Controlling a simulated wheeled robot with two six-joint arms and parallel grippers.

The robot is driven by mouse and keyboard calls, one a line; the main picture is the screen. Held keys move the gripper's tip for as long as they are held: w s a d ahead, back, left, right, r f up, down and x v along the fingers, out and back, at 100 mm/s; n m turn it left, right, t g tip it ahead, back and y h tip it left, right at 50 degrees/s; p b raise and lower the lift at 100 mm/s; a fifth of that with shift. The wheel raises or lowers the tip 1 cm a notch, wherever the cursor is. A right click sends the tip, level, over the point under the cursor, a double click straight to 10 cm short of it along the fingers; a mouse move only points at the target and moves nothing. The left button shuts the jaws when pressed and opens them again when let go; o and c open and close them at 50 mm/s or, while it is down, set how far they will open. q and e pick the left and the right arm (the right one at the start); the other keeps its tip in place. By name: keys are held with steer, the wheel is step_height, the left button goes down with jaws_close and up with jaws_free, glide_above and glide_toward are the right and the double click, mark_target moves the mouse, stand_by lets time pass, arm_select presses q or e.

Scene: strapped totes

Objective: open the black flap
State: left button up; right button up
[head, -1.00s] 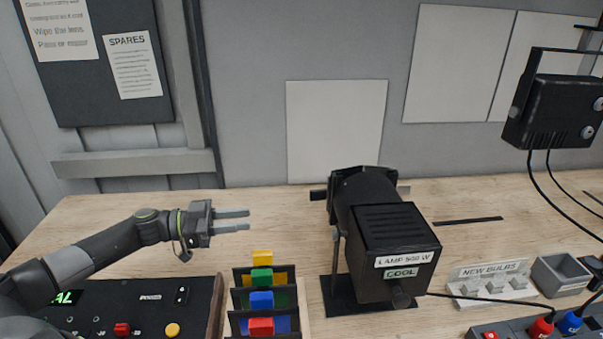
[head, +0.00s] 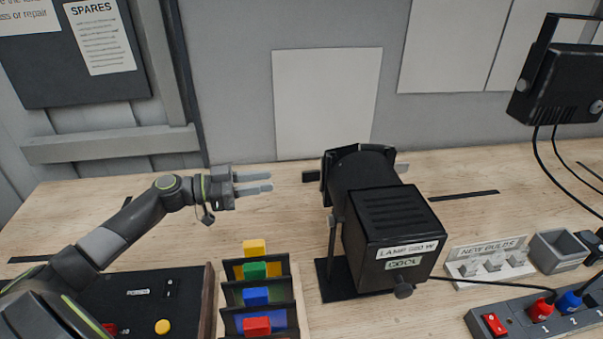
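A black lamp (head: 390,215) stands on the bench on a black foot (head: 338,283), its rear housing facing me with labels "LAMP 500 W" and "COOL" and a round knob (head: 403,291). Black plates (head: 360,153) sit at its far front end, with a dark tab (head: 311,176) sticking out left and a grey one (head: 402,168) right. I cannot tell which part is the flap; all look closed or edge-on. My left gripper (head: 265,182) is open and empty, left of the lamp's front end, its fingers pointing right at the tab with a gap between. My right gripper is out of view.
A rack of coloured blocks (head: 259,295) stands below my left gripper, beside a control panel (head: 150,300). At right are a bulb holder (head: 488,262), a grey bin (head: 557,250), a plug strip (head: 530,312) and a hanging lamp (head: 560,85). Cables cross the right side.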

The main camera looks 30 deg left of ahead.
arm_select(q)
steer(key=p+x, duration=0.4)
steer(key=x, duration=0.5)
steer(key=shift+w+d, duration=0.25)
steer(key=shift+d, duration=0.05)
jaws_close()
